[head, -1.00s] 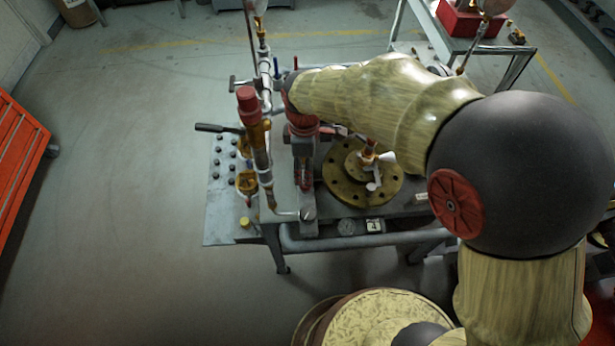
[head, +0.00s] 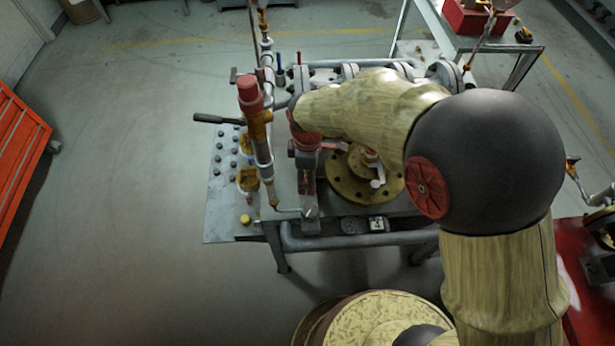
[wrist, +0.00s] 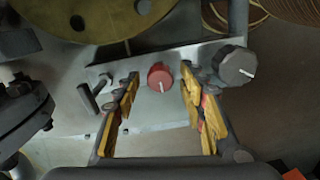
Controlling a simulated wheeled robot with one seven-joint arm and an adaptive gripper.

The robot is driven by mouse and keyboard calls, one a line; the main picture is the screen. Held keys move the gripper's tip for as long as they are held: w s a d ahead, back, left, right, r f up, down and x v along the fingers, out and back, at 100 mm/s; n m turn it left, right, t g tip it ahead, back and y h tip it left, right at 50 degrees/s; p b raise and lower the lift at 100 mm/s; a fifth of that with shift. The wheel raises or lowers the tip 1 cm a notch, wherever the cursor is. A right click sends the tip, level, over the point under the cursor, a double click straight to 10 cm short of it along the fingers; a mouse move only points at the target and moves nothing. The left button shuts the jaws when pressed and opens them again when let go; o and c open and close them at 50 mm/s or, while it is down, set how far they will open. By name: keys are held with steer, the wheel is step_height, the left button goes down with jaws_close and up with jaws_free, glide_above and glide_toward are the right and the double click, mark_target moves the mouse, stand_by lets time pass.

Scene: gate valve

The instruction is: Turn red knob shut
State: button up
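The small round red knob (wrist: 160,77) shows in the wrist view on a grey metal plate. A short white mark on it points towards the bottom of the picture. My gripper (wrist: 160,86) is open, with its yellow-padded fingers to the left and right of the knob. Clear gaps show on both sides, and neither finger seems to touch it; the height above it is hard to judge. In the head view my gripper (head: 308,190) points down over the front of the valve table, and the red knob cannot be made out there.
A dark grey knob (wrist: 235,66) with a white mark is close to the right finger. A black lever handle (wrist: 88,98) is left of the left finger. A brass flange (head: 345,185) and an upright pipe with a red cap (head: 249,92) flank my gripper.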

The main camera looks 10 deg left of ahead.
steer(key=c, duration=1)
jaws_close()
steer(key=m+p, duration=0.3)
steer(key=shift+r+m, duration=0.15)
steer(key=shift+m, duration=0.25)
steer(key=m+p, duration=0.3)
steer(key=m, duration=0.2)
steer(key=m+p, duration=0.2)
steer(key=m, duration=0.3)
steer(key=shift+m+p, duration=0.65)
steer(key=shift+m, duration=1.25)
